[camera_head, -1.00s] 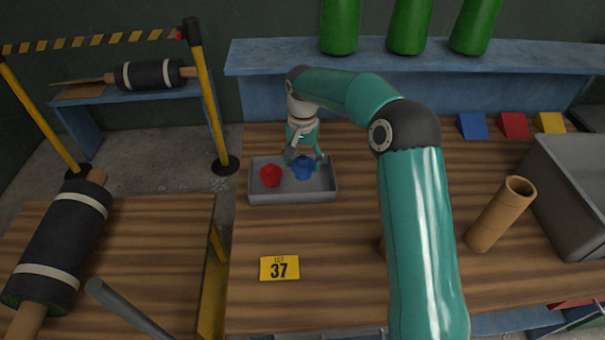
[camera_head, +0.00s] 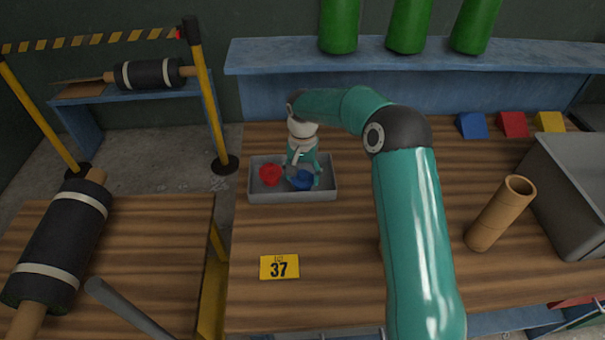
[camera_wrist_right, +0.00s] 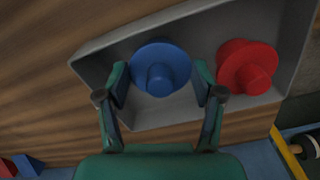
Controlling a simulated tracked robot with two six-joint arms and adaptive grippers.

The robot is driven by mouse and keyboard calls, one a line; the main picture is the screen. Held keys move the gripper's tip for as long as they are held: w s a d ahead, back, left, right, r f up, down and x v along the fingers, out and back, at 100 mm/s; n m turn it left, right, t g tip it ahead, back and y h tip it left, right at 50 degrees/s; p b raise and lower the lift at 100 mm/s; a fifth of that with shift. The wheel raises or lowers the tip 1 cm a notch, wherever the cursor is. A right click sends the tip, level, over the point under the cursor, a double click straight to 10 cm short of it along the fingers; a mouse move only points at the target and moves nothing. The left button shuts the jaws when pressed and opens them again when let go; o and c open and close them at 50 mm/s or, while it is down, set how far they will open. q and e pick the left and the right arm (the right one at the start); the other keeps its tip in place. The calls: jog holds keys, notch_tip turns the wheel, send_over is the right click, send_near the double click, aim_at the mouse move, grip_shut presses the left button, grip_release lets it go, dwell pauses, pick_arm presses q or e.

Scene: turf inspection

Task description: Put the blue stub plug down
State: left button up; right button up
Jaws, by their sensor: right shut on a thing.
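The blue stub plug (camera_head: 303,181) is in the grey tray (camera_head: 322,194), to the right of a red plug (camera_head: 270,174). My right gripper (camera_head: 303,178) reaches down into the tray and is shut on the blue plug. In the right wrist view the blue plug (camera_wrist_right: 160,69) sits between the two fingers of the gripper (camera_wrist_right: 160,82), and the red plug (camera_wrist_right: 246,67) is beside it in the tray (camera_wrist_right: 125,112). I cannot tell whether the blue plug touches the tray floor. My left gripper is not in view.
A yellow lot card (camera_head: 279,267) lies in front of the tray on the wooden table (camera_head: 330,290). Coloured wedges (camera_head: 512,124) sit at the back. Table around the card is clear.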

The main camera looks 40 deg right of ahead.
aim_at(303, 173)
jog(key=o, duration=1.1)
jog(key=shift+r+p, duration=0.5)
notch_tip(303, 173, up, 12)
jog(key=shift+f+b, duration=0.15)
jog(key=shift+b, duration=0.15)
